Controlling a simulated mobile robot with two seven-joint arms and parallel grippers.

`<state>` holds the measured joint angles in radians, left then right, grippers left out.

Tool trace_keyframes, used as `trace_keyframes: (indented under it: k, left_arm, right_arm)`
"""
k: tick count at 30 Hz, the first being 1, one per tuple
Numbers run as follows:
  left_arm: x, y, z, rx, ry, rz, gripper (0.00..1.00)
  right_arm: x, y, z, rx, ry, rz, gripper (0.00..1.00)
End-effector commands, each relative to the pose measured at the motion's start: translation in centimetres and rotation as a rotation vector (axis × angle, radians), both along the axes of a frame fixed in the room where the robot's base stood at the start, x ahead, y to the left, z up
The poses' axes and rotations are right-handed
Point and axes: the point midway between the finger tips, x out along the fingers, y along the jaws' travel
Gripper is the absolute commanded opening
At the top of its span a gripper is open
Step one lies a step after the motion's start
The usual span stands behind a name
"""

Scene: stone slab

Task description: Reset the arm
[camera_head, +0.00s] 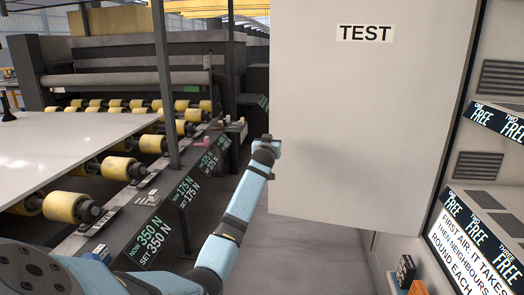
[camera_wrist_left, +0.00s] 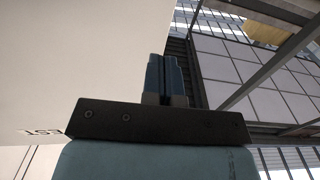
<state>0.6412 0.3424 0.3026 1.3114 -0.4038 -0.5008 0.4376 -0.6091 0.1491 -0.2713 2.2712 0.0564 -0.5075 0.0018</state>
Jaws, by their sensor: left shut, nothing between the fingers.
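My left arm comes in from the lower left in the head view and reaches forward and up. My left gripper (camera_head: 267,139) is at its far end, in front of the lower left part of a large pale panel marked TEST (camera_head: 350,110). In the left wrist view the two blue-grey fingers of the gripper (camera_wrist_left: 167,58) are together, with nothing between them. The panel fills the left of that view. I cannot tell whether the gripper touches the panel. My right arm and gripper are not in view.
A roller machine with yellow rollers (camera_head: 66,207) and a pale slab (camera_head: 60,145) stands at the left. Its sloped displays (camera_head: 150,240) run close beside my arm. A dark post (camera_head: 165,80) stands there. Shelves with labels (camera_head: 470,230) are at the right. Small boxes (camera_head: 405,271) stand below.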

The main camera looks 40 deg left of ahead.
Motion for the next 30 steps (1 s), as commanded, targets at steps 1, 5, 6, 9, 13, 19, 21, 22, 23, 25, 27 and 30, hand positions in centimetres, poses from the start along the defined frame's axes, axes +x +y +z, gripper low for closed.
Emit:
trace_keyframes:
  k: [1, 5, 6, 9, 13, 19, 21, 22, 23, 25, 27, 30]
  left_arm:
    - [-1.2, -0.6, 0.1, 0.0, 0.001, -0.001, 0.0]
    - [-3.7, -2.0, 0.0, -0.001, 0.001, -0.001, 0.0]
    - [-4.4, -2.4, 0.0, -0.001, 0.001, -0.001, 0.0]
    - [-5.8, -3.1, 0.0, -0.001, 0.0, 0.0, 0.0]
    - [-6.9, -3.7, 0.0, -0.002, 0.001, 0.0, 0.0]
    - [-7.3, -4.0, -0.1, -0.002, 0.001, 0.0, 0.0]
    - [-7.3, -3.9, -0.1, -0.002, 0.001, 0.0, 0.0]
    - [-7.3, -3.9, -0.1, -0.002, 0.001, 0.0, 0.0]
    - [-7.3, -4.0, -0.1, -0.001, 0.002, -0.001, 0.0]
    - [-7.4, -4.5, -0.7, 0.003, 0.011, -0.011, 0.0]
    - [-7.7, -6.0, -2.2, 0.017, 0.033, -0.038, 0.0]
    - [-8.7, -9.9, -5.9, 0.043, 0.091, -0.113, 0.0]
  right_arm:
    - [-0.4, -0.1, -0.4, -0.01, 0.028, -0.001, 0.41]
    - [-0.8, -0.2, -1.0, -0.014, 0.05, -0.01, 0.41]
    - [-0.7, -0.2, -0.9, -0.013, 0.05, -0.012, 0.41]
    - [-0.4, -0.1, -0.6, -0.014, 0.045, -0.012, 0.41]
    - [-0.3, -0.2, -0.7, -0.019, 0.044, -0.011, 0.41]
    - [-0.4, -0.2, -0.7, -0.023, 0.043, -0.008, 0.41]
    - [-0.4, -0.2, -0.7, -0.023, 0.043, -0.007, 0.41]
    - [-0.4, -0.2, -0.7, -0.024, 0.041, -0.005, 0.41]
    - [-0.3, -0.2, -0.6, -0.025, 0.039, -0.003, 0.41]
    - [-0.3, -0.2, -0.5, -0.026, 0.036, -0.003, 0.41]
    - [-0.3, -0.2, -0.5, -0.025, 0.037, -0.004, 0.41]
    - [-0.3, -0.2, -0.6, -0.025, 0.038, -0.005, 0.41]
